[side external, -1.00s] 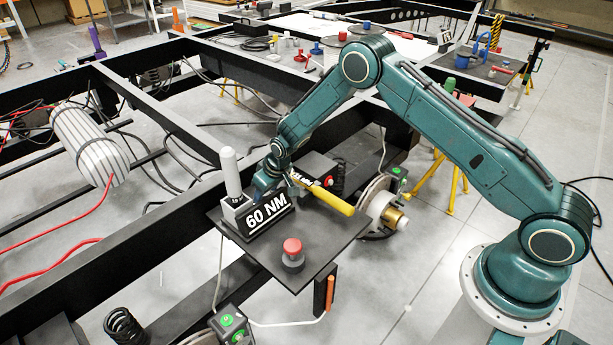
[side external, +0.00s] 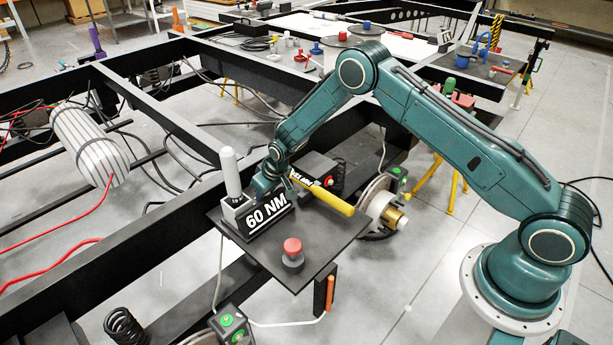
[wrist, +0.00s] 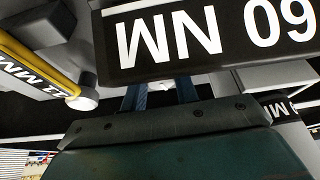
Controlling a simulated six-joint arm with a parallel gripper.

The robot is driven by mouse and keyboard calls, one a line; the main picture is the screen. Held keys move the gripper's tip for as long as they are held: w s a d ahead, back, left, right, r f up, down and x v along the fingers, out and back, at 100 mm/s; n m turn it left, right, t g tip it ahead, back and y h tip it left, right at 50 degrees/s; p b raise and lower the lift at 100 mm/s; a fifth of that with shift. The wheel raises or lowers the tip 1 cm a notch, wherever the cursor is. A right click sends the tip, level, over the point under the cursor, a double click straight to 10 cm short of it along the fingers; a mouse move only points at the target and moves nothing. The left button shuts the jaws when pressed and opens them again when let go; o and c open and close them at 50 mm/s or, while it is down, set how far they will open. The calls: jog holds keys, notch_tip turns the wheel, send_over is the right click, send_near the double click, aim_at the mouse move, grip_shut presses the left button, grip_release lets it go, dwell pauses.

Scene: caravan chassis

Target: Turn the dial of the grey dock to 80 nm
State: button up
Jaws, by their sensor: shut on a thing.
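The dock's black sign (side external: 266,215) reads 60 NM in white and stands on the dark plate. In the wrist view the sign (wrist: 205,38) appears upside down, close in front of my gripper. Part of the grey dock body (wrist: 235,78) shows below the sign there. My gripper (side external: 264,189) points down just behind the sign. In the wrist view the two blue fingers of my gripper (wrist: 162,95) are close together with a small pale piece between them. My gripper is shut on the dial, which is mostly hidden by the sign and the fingers.
A grey block with an upright white cylinder (side external: 231,172) stands left of the sign. A yellow-handled tool (side external: 332,201) lies to the right. A red push button (side external: 292,249) sits at the front of the dark plate (side external: 315,248). Black chassis beams (side external: 160,110) surround the plate.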

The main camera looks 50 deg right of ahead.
jog(key=shift+m+h, duration=0.3)
jog(key=shift+m, duration=0.3)
jog(key=o, duration=1)
jog(key=shift+r, duration=0.15)
jog(key=shift+v, duration=6.8)
